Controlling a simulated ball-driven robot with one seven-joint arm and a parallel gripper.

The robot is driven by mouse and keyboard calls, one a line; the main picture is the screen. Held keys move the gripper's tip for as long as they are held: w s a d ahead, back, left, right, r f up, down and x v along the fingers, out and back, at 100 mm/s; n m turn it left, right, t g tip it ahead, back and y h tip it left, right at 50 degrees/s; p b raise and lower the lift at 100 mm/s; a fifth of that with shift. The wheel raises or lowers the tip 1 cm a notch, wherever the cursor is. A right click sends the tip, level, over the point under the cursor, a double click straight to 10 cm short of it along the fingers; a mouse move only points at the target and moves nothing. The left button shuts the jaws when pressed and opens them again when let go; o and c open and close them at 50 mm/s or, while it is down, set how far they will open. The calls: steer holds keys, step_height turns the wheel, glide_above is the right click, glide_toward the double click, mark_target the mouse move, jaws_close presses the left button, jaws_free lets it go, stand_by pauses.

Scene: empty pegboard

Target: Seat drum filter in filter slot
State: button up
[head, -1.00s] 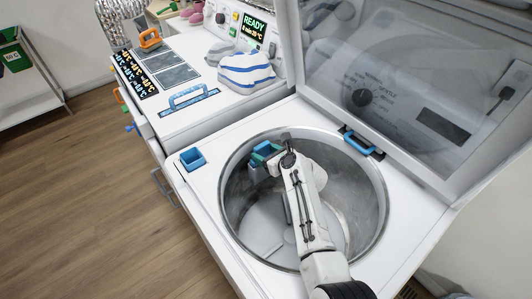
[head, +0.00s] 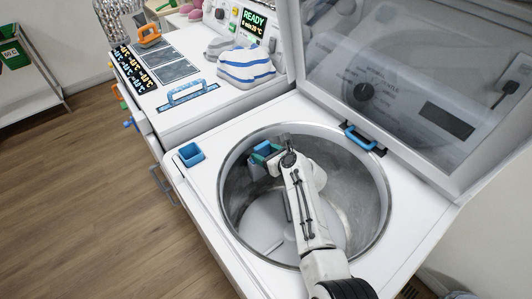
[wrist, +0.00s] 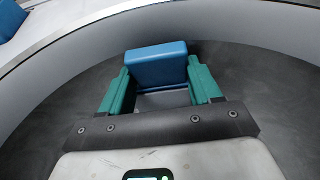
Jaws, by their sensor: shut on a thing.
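The drum filter, a blue block (wrist: 156,62), is between the green fingers of my gripper (wrist: 158,82) in the wrist view. My gripper is shut on it. In the head view my gripper (head: 264,153) is inside the drum, near its far left wall, and the filter is small and partly hidden there. A blue open-topped square holder (head: 190,154), which looks like the filter slot, sits on the white top left of the drum opening. The holder is apart from my gripper. A blue corner (wrist: 10,18) at the wrist view's top left looks like the same holder.
The metal drum (head: 350,200) surrounds my gripper, with its rim close by. The clear lid (head: 390,80) stands open behind, with a blue latch handle (head: 361,138). A neighbouring white machine (head: 190,95) carries folded striped cloth (head: 247,67). The white top around the holder is clear.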

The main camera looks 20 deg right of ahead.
steer(key=shift+f, duration=0.25)
steer(key=o, duration=1.1)
steer(key=shift+o, duration=0.2)
steer(key=shift+s+r, duration=0.1)
steer(key=p+v, duration=0.2)
steer(key=v, duration=0.8)
steer(key=shift+s+r, duration=0.2)
steer(key=shift+d, duration=0.1)
